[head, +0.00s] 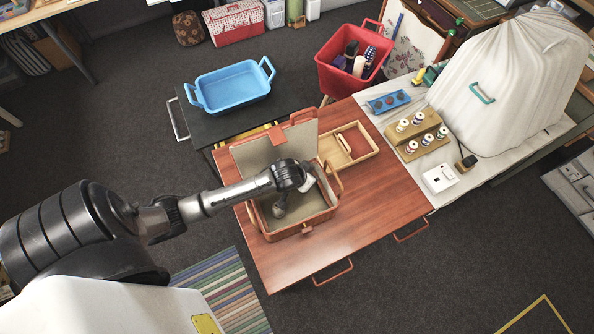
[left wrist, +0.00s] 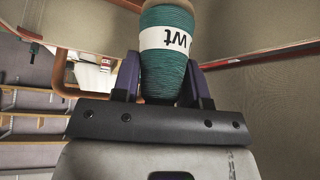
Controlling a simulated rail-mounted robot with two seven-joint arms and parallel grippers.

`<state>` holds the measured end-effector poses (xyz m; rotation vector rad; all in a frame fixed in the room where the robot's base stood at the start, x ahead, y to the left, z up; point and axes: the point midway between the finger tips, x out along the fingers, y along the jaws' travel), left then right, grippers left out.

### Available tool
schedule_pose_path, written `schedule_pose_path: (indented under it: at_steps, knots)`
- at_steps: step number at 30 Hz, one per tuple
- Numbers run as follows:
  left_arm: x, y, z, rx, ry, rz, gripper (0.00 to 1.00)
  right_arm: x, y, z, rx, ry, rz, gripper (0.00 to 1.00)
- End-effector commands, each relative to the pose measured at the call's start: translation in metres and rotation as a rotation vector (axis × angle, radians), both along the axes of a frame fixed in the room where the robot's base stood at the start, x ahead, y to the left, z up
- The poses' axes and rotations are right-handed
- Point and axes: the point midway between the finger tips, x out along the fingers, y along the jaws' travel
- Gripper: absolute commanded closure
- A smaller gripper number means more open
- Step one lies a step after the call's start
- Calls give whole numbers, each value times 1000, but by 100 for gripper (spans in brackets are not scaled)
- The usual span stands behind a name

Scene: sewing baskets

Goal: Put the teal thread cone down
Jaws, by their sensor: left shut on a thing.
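The teal thread cone (left wrist: 165,65), with a white label band, stands between the two dark fingers of my left gripper (left wrist: 160,82) in the left wrist view. The gripper is shut on it. In the head view my left gripper (head: 281,208) points down inside the open sewing basket (head: 301,228), which has orange-brown trim. The cone is hidden there by my arm and hand. Beige basket walls (left wrist: 262,85) surround the cone in the wrist view. I cannot tell whether the cone touches the basket floor. My right gripper is not in view.
The basket stands on a reddish wooden table (head: 375,215), its lid (head: 300,140) raised at the back. A wooden tray (head: 366,158) lies behind it to the right. A spool rack (head: 418,139) stands further right. A blue tub (head: 232,88) sits on a dark cart. The table's right part is clear.

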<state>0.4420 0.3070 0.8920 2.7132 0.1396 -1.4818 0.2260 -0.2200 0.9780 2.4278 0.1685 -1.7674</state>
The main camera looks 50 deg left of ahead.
Motion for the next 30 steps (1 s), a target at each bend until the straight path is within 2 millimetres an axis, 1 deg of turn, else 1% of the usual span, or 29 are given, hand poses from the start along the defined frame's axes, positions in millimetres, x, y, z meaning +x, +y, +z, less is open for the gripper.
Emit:
schedule_pose_path:
  at_steps: [1, 3, 6, 11, 19, 23, 30]
  knots:
    - [-1, 0, -9, 0, 4, 1, 84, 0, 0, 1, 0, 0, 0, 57]
    - [-1, 0, -20, 1, 3, 1, 84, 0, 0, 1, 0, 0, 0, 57]
    - [-1, 0, -31, 0, 2, 0, 84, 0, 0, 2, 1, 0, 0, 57]
    - [0, 0, -41, 0, 1, 0, 84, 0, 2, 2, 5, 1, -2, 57]
    - [-1, 0, -74, 1, 3, 0, 84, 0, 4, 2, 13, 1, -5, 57]
    - [0, 0, -81, 0, 1, -1, 84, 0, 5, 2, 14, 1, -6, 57]
    - [0, 0, -81, 1, 0, -1, 84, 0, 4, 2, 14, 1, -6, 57]
